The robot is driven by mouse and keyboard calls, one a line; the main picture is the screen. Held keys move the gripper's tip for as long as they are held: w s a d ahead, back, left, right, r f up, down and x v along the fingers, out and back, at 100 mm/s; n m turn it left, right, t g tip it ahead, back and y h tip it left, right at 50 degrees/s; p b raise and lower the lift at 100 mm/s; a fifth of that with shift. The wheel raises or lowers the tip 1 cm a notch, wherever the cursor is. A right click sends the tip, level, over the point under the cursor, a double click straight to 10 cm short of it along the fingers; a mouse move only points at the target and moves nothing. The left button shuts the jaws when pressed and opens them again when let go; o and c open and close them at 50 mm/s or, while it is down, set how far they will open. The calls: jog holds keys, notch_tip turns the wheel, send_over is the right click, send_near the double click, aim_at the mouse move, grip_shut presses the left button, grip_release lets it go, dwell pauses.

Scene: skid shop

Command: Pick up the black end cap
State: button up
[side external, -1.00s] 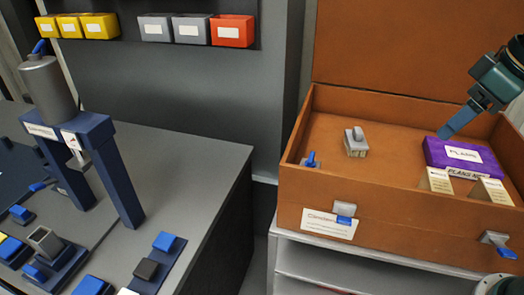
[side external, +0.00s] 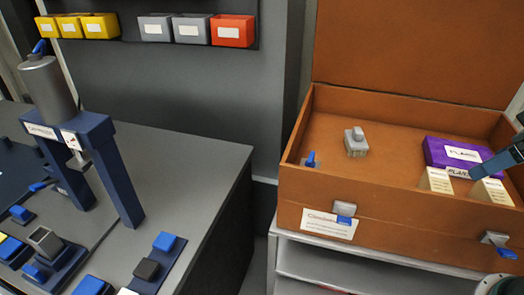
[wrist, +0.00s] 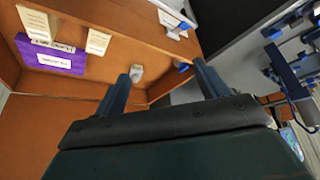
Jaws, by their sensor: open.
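A small black block (side external: 147,269), which looks like the black end cap, sits on a dark blue strip (side external: 141,284) at the front of the grey bench in the side view. A blue block stands behind it on the strip. I cannot pick it out in the wrist view. My gripper (side external: 488,166) is at the right edge of the side view, by the wooden case and far from the black block. In the wrist view my gripper (wrist: 162,70) has its two fingers wide apart with nothing held between them.
The open wooden case (side external: 300,238) holds a purple box (side external: 460,152), cream cards (side external: 436,181) and a grey piece (side external: 356,142). A blue press frame (side external: 118,180) stands on the bench (side external: 190,170), near several blue fixtures. Yellow, grey and red bins (side external: 232,30) hang behind.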

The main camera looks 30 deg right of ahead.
jog(key=shift+c, duration=0.8)
jog(key=w+a+n+y, duration=0.2)
jog(key=w+a+n, duration=0.3)
jog(key=w+a, duration=1.6)
jog(key=a+f+n, duration=0.1)
jog(key=a+f, duration=0.5)
jog(key=a, duration=0.3)
jog(key=w+a+f+n+g+y, duration=0.1)
jog(key=a+f, duration=0.4)
jog(key=a, duration=0.5)
jog(key=w+a+f+n+y, duration=0.1)
jog(key=a+f+n, duration=0.1)
jog(key=a+f, duration=0.4)
jog(key=a, duration=0.4)
jog(key=shift+w+f, duration=0.15)
jog(key=shift+f, duration=0.15)
jog(key=shift+f, duration=0.1)
